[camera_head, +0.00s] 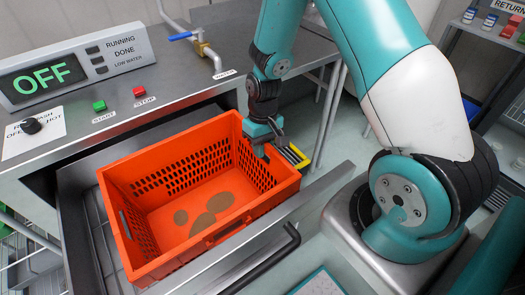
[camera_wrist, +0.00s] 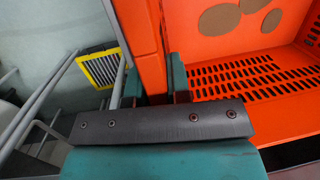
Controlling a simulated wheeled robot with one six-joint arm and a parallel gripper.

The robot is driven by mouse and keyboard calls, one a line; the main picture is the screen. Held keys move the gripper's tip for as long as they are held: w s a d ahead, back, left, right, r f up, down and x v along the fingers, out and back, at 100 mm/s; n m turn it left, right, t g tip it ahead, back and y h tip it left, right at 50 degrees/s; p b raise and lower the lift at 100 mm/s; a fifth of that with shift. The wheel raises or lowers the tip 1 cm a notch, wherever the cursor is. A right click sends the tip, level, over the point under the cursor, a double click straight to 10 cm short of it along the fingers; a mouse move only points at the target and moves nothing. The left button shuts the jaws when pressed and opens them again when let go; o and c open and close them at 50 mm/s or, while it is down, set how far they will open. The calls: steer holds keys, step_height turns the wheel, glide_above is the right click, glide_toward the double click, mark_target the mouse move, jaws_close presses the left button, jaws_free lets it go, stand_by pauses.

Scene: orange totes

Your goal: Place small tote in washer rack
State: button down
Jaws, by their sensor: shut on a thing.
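An orange tote (camera_head: 145,192) with slotted walls sits in the pulled-out rack drawer of the washer, upright as far as I can see. Brown stains show on its floor. My gripper (camera_head: 263,142) is at the tote's far right wall, shut on its rim. In the wrist view the fingers of my gripper (camera_wrist: 155,85) stand on either side of the orange wall (camera_wrist: 145,45). The washer rack (camera_head: 100,232) shows as metal bars at the left of the tote; the part under the tote is hidden.
The washer (camera_head: 150,130) has a panel reading OFF, a green button (camera_head: 99,106) and a red button (camera_head: 139,92). A drawer handle (camera_head: 270,262) is in front. A yellow-framed grate (camera_head: 294,157) lies right of the tote. A shelf with jars (camera_head: 488,22) stands at the upper right.

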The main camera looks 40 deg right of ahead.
steer(key=shift+f, duration=0.75)
steer(key=c, duration=1.1)
jaws_free()
steer(key=shift+f, duration=0.1)
